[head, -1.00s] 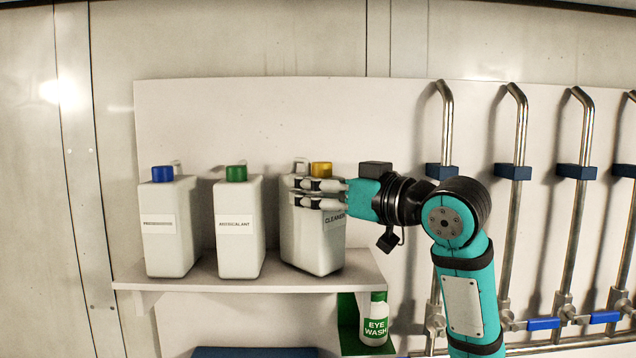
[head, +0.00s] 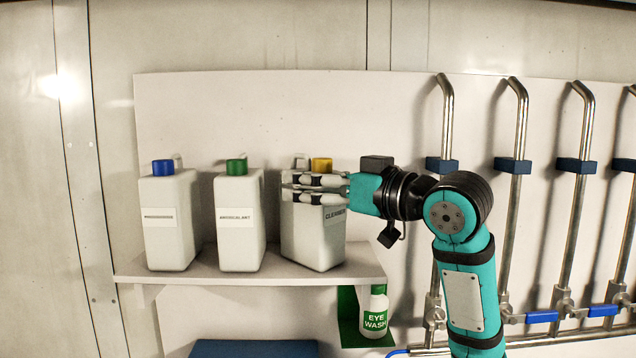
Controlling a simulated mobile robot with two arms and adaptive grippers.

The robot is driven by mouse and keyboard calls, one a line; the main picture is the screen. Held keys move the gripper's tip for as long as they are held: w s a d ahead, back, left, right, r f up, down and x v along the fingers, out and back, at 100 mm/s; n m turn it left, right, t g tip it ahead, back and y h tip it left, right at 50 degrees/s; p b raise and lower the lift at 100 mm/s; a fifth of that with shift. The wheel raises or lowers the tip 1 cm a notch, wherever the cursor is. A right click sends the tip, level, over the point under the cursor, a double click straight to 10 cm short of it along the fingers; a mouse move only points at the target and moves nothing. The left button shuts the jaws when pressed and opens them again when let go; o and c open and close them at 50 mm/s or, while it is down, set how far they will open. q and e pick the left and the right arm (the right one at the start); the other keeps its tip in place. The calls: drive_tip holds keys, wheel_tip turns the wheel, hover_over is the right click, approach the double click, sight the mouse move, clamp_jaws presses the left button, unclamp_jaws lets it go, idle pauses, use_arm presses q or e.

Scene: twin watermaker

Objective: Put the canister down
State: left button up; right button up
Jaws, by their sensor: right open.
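The white cleaner canister (head: 312,240) with a yellow cap stands upright at the right end of the shelf (head: 250,277). It is turned at an angle, and its label is partly covered by my fingers. My right gripper (head: 300,189) reaches in from the right at the canister's upper part, just below the cap. Its fingers are open and lie across the front of the canister; I cannot tell whether they touch it. My left gripper is not in view.
A blue-capped canister (head: 168,235) and a green-capped antiscalant canister (head: 239,240) stand to the left on the shelf. An eye wash bottle (head: 375,312) sits in a green holder below. Metal pipes (head: 515,210) with blue clamps run up the wall at right.

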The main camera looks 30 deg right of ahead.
drive_tip(key=b+v, duration=0.4)
drive_tip(key=v, duration=0.8)
drive_tip(key=shift+f, duration=0.15)
